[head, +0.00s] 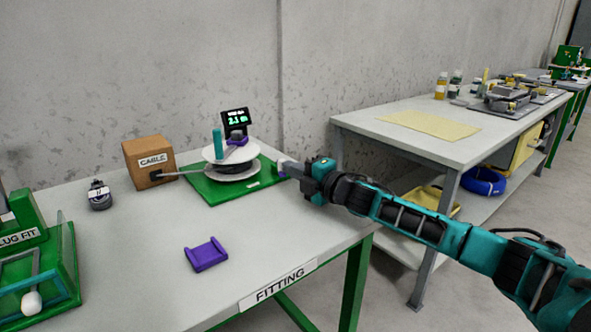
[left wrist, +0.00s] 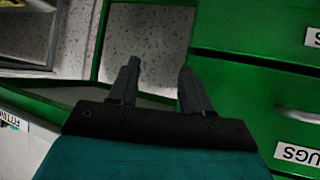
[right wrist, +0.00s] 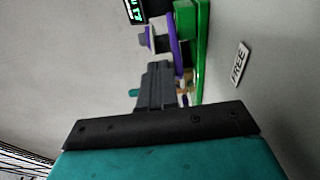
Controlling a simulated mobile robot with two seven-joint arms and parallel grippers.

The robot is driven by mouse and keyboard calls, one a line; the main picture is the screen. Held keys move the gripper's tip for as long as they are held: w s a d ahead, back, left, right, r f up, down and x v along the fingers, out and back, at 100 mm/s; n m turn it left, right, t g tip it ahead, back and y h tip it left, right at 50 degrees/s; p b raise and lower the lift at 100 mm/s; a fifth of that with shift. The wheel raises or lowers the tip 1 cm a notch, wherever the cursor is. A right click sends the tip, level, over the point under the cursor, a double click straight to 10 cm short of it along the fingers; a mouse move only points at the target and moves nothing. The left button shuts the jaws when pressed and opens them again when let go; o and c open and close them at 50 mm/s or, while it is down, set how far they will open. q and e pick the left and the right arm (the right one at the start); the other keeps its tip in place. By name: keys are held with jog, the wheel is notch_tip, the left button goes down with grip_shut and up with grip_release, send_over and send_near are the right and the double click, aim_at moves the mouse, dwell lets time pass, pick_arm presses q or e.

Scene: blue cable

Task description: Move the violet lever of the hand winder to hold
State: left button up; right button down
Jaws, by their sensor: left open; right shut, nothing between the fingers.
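The hand winder stands on a green base (head: 215,190) on the fitting table, with a white reel (head: 232,171), a teal crank handle (head: 217,143) and a small display (head: 235,119). A violet part (head: 238,141) sits below the display. Another bit of violet, which looks like the lever (head: 280,168), shows at the base's right end. My right gripper (head: 287,169) is shut and empty close beside it; contact cannot be told. In the right wrist view, a long violet piece (right wrist: 174,45) lies just beyond the fingers (right wrist: 157,75), near a FREE label (right wrist: 239,63). My left gripper (left wrist: 157,80) is open and empty.
A cable box (head: 149,162) stands left of the winder, its cable running to the reel. A violet cradle (head: 206,255) lies on the clear table front. A green plug-fit fixture (head: 40,260) is at left. Green drawers (left wrist: 255,90) are near my left gripper.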

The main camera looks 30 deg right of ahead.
jog(key=shift+a+m+h, duration=0.25)
jog(key=shift+m+h, duration=0.35)
jog(key=shift+h, duration=0.1)
jog(key=shift+a+m+h, duration=0.15)
jog(key=shift+m+h, duration=0.15)
jog(key=shift+h, duration=0.4)
jog(key=shift+w+a, duration=0.25)
jog(key=shift+a, duration=0.15)
jog(key=shift+a+h, duration=0.3)
jog(key=shift+a, duration=0.05)
jog(key=m+h, duration=0.1)
jog(key=w+a+m+h, duration=0.1)
jog(key=h, duration=0.1)
jog(key=shift+a+m, duration=0.3)
jog(key=shift+w+a+p, duration=0.55)
jog(key=shift+w+p, duration=0.1)
jog(key=shift+a, duration=0.15)
